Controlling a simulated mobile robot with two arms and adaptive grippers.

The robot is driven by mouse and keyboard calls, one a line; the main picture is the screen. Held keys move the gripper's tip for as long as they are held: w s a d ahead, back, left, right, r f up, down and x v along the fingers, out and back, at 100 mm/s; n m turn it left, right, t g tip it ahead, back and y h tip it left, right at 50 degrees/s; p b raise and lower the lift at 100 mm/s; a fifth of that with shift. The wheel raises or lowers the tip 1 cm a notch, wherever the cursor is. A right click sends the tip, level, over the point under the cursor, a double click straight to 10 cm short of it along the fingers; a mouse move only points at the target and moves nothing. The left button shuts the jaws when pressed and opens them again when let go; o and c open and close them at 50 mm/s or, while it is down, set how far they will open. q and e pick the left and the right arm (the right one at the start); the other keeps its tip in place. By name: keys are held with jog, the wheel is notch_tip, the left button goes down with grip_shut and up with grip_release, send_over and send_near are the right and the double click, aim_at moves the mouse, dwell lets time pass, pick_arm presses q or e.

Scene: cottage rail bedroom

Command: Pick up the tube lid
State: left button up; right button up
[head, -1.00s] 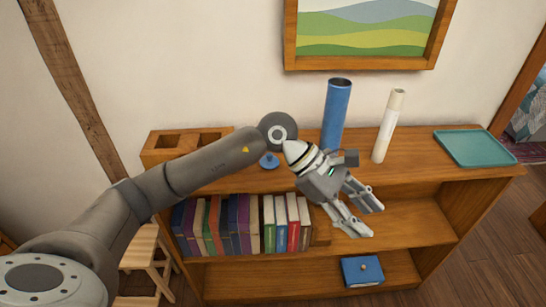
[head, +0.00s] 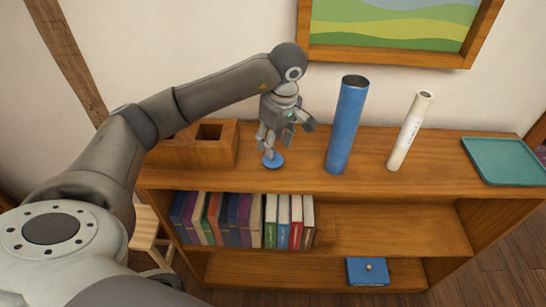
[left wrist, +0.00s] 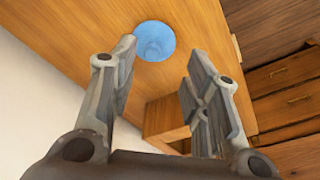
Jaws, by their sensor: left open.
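The tube lid (head: 273,161) is a small round blue disc lying on the top of the wooden shelf. It also shows in the left wrist view (left wrist: 154,41), ahead of and between my finger tips. My left gripper (head: 267,150) points down just above the lid, and its fingers hide part of it. In the left wrist view the left gripper (left wrist: 160,62) is open with nothing between its fingers. A blue tube (head: 346,126) with an open top stands upright to the right of the lid. My right gripper is not in view.
A wooden box with compartments (head: 188,155) stands close to the left of the lid. A white tube (head: 409,133) and a teal tray (head: 506,161) are farther right on the shelf top (head: 300,160).

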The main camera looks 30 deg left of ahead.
pick_arm(q)
jog(key=shift+w+a+f, duration=0.1)
jog(key=shift+f, duration=0.3)
jog(key=shift+w+f, duration=0.15)
jog(key=shift+f, duration=0.05)
jog(key=f+p, duration=0.1)
jog(key=f, duration=0.1)
jog(key=a+f+p, duration=0.1)
jog(key=f, duration=0.1)
jog(key=shift+w+p, duration=0.3)
jog(key=shift+f, duration=0.4)
jog(key=shift+c, duration=0.4)
grip_shut()
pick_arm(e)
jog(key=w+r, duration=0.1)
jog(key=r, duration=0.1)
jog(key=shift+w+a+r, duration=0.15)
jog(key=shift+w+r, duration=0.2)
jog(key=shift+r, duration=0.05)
